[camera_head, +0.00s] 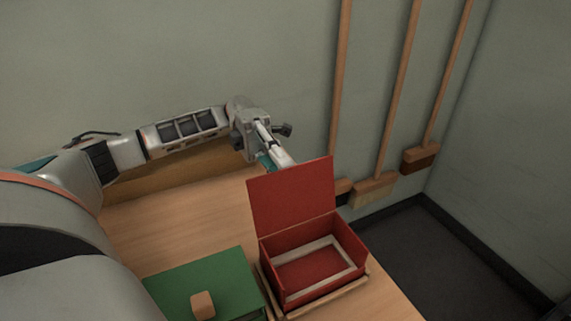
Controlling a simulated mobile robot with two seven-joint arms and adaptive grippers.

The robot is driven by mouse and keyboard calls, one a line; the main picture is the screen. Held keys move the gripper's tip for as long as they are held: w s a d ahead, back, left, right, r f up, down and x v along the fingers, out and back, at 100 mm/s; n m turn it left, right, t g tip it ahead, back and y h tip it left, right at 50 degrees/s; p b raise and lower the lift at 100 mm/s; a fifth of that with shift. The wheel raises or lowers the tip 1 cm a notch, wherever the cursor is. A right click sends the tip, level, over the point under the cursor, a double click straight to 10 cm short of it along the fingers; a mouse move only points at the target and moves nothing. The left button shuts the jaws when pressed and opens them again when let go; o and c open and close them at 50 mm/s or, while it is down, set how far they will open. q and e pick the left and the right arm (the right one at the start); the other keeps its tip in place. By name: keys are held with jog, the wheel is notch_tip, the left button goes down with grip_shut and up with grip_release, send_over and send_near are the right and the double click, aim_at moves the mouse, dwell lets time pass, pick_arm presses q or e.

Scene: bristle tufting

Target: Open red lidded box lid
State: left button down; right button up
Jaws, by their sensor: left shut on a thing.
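The red lidded box (312,262) stands on the wooden table, with a pale rectangular frame inside its walls. Its red lid (292,198) stands up open, roughly upright, at the back of the box. My left gripper (280,160) reaches down behind the lid's top edge and is shut on the lid. Its fingertips are hidden behind the lid. My right gripper is not in view.
A green lidded box (206,286) with a wooden knob (202,305) stands left of the red box. Wooden-handled brushes (375,189) lean against the wall behind. The table (185,228) is bare at the back left; its right edge is close to the red box.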

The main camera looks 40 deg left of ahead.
pick_arm(q)
jog(key=shift+d+f, duration=0.2)
jog(key=shift+f, duration=0.65)
jog(key=c, duration=1.9)
grip_release()
jog(key=shift+r, duration=0.45)
jog(key=shift+a, duration=0.15)
jog(key=v, duration=0.7)
jog(key=shift+w+a, duration=0.1)
jog(key=shift+a, duration=0.1)
jog(key=shift+r, duration=0.2)
